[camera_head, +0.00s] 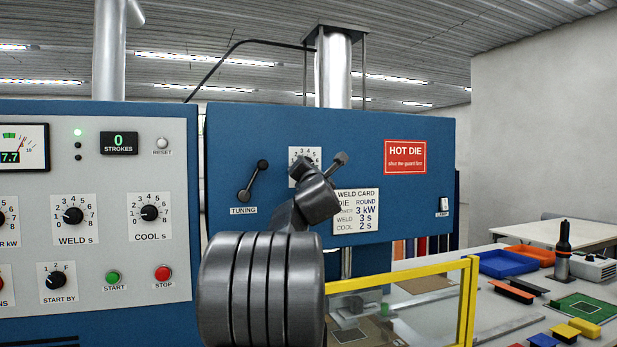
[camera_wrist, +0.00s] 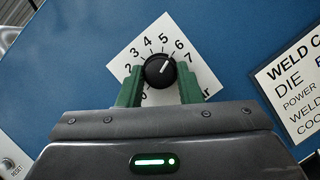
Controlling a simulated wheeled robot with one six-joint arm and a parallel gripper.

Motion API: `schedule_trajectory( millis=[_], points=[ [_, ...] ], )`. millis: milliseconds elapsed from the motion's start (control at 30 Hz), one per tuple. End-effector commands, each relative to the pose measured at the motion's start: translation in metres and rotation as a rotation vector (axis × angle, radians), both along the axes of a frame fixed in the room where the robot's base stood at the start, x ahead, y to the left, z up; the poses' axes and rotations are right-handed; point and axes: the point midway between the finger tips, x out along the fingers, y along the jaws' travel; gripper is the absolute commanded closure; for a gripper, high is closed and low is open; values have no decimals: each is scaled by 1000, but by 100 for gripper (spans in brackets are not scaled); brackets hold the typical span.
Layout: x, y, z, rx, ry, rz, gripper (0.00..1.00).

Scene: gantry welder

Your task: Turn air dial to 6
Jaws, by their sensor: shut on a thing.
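The air dial is a black knob (camera_wrist: 160,71) on a white numbered plate (camera_wrist: 143,47) on the blue panel. In the wrist view its white pointer line aims up and right, toward the 6 and 7; I cannot tell exactly which. My gripper (camera_wrist: 160,76) is shut on the knob, with one green finger on each side. In the head view the dial plate (camera_head: 294,156) is partly hidden behind my wrist, and the fingertips do not show clearly.
A tuning crank (camera_head: 253,181) is left of the dial. A weld card (camera_head: 357,211) is to the right, below a red HOT DIE sign (camera_head: 405,157). A yellow guard frame (camera_head: 467,300) stands lower right. A bench with blue and orange trays lies beyond it.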

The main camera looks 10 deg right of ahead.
Motion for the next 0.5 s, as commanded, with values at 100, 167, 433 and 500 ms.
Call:
schedule_trajectory(
  millis=[100, 167, 433, 500],
  points=[
    [0, 0, -1, 36, 6, 0, 91],
    [0, 0, 0, 48, 8, 1, 91],
    [0, 0, 1, 65, 13, -1, 91],
    [0, 0, 1, 64, 13, -1, 91]
  ],
)
